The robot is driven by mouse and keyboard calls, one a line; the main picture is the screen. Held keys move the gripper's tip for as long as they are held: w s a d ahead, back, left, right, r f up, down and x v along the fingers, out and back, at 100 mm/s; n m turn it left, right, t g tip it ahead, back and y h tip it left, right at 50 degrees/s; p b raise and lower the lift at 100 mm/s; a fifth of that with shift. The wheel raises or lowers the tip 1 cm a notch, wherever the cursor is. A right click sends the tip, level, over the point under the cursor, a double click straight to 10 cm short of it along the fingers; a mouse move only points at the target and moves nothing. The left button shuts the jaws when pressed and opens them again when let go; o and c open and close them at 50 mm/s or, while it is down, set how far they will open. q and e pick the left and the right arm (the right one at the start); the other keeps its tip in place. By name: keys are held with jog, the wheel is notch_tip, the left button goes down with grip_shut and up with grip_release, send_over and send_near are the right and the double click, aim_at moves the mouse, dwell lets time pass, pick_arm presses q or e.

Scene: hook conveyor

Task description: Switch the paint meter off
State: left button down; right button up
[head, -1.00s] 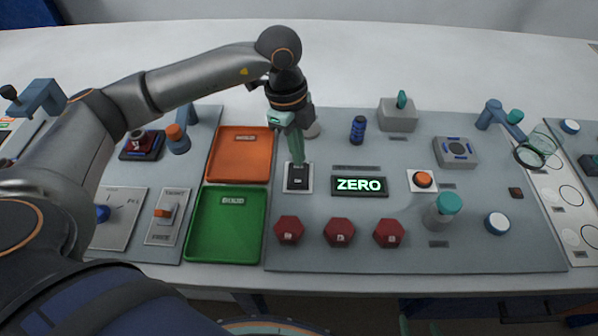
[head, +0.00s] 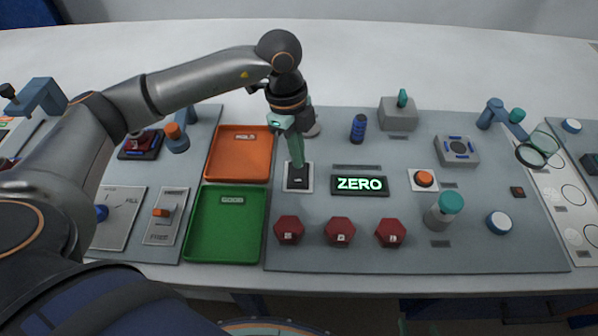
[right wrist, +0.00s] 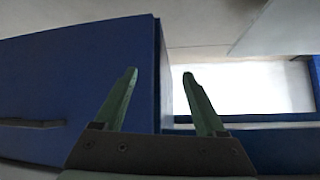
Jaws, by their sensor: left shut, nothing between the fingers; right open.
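The paint meter's display (head: 359,185) is lit and reads "ZERO" in green letters. Left of it, a black rocker switch (head: 298,182) sits in a pale plate. My left gripper (head: 300,164) is shut and empty, pointing down at the upper part of this switch. Its fingertips overlap the switch in the head view, and I cannot tell whether they touch it. They hide the switch's upper end. My right gripper (right wrist: 160,95) is open and empty in the right wrist view, away from the panel.
An orange tray (head: 211,170) and a green tray (head: 193,243) lie left of the switch. Red hexagonal pieces (head: 340,231) stand in front of it. An orange button (head: 424,178) and a teal-capped jar (head: 441,214) are to the right. A blue box (right wrist: 75,90) is near my right gripper.

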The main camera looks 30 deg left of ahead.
pick_arm(q)
jog(key=shift+f, duration=0.35)
notch_tip(320, 180, up, 7)
jog(key=p, duration=0.5)
jog(key=shift+r, duration=0.1)
dwell(0.4)
dwell(0.3)
